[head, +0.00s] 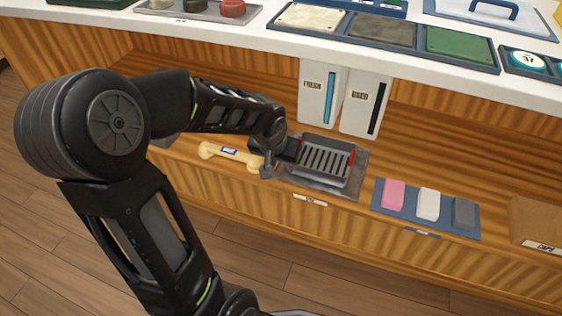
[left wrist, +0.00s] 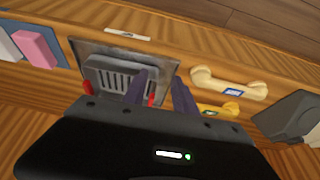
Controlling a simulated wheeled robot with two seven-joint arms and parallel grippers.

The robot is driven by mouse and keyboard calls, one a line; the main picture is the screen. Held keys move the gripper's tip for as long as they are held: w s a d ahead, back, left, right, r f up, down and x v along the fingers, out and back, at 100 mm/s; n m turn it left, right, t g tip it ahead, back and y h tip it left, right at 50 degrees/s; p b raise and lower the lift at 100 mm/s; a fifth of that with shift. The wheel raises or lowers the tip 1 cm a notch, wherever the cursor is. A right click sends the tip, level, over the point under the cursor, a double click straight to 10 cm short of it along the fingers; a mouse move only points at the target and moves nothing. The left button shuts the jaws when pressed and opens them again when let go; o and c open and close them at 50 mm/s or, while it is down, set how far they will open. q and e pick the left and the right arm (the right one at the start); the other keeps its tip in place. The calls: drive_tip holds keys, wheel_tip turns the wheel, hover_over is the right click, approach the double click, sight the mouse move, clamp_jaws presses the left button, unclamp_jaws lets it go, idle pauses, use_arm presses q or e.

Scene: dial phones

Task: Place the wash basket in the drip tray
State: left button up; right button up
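The wash basket (head: 325,160) is dark grey with slots and red end grips. It sits upright over the flat metal drip tray (head: 358,184) on the wooden shelf, within the tray's outline. Whether it rests fully on the tray floor is hard to tell. In the left wrist view the basket (left wrist: 118,75) and the tray (left wrist: 90,49) are partly hidden by my gripper. My left gripper (head: 270,160) is beside the basket's left end. In the left wrist view its two fingers (left wrist: 163,95) are apart, with a red grip near the left finger. My right gripper is not in view.
A cream handset (head: 230,155) lies left of the tray. Pink, white and grey blocks stand on a blue mat (head: 405,211) to the right, with a cardboard box (head: 537,220) beyond. Two white slotted holders (head: 366,104) stand behind. The counter (head: 240,30) overhangs above.

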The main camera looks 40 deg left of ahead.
use_arm(q)
drive_tip(key=shift+d, duration=0.1)
drive_tip(key=d+f+m+g+h, duration=0.15)
drive_tip(key=d+f+h, duration=0.25)
drive_tip(key=d+f, duration=1.15)
drive_tip(key=s+d+f+g+h, duration=0.1)
drive_tip(key=s+d+f, duration=1.1)
drive_tip(key=d+f, duration=0.1)
drive_tip(key=shift+s+d, duration=0.25)
drive_tip(key=shift+d, duration=0.2)
